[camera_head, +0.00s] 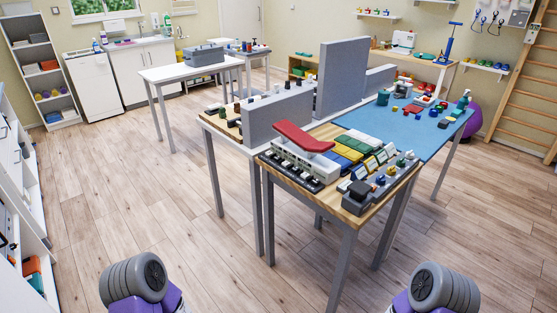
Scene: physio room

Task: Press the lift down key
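The lift down key cannot be made out for certain at this distance. A light grey unit (313,163) with a row of black key-like parts along its front stands on the near wooden-topped table (353,216). A red pad (303,137) sits above that unit. A darker grey box (374,196) with small coloured parts on top stands at the table's near right corner. I cannot read any labels on either one. Neither of my grippers is in view; only parts of my two arms show at the bottom edge, well short of the table.
Coloured blocks (352,151) and a blue mat (432,132) with small items lie behind the units. Grey upright panels (341,80) divide the tables. A white table (183,72) stands farther back. Shelves line the left wall. The wooden floor (160,215) before me is clear.

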